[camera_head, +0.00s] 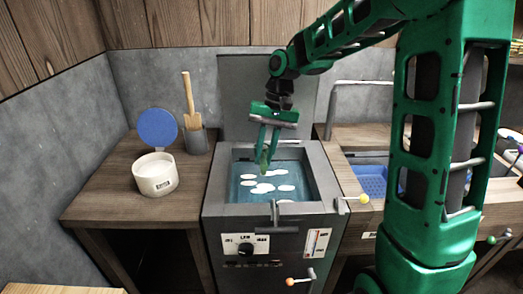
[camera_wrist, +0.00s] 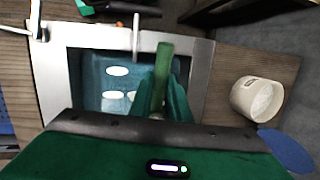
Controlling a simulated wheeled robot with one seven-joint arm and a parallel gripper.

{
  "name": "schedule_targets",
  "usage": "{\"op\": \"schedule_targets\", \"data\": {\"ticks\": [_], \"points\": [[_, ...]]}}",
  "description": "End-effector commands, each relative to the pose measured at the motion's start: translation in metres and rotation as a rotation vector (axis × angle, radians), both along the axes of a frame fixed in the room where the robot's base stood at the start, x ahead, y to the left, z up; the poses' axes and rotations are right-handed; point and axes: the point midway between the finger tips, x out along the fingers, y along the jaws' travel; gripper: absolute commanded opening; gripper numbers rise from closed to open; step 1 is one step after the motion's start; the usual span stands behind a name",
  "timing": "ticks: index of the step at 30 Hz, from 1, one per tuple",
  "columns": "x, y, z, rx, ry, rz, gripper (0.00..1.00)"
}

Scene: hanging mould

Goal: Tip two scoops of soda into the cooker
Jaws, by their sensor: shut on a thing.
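The cooker (camera_head: 216,195) is a grey box with an open square vat of bluish liquid and several white patches floating in it. Its vat rim also shows in the wrist view (camera_wrist: 198,95). The white soda tub (camera_head: 156,176) stands left of the cooker, its round blue lid (camera_head: 157,127) open and white contents inside; the tub is at the right in the wrist view (camera_wrist: 245,98). My gripper (camera_head: 265,155) points down over the vat, shut on a slim green stick-like handle (camera_wrist: 162,70). I see no scoop bowl on it.
A wooden-handled tool (camera_head: 189,95) stands in a grey holder (camera_head: 197,140) behind the tub. The cooker's raised lid (camera_head: 240,95) is behind the vat. A blue basket (camera_head: 371,184) is set into the right bench. Knobs and levers project from the cooker's front.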

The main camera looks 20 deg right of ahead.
Motion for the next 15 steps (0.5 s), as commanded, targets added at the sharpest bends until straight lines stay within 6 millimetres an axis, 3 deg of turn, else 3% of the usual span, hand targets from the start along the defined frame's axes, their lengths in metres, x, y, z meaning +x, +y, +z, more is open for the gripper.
{"op": "schedule_targets", "data": {"ticks": [15], "points": [[-0.0031,-0.0121,-0.0041,0.327,-0.102,-0.084,0.0]]}}
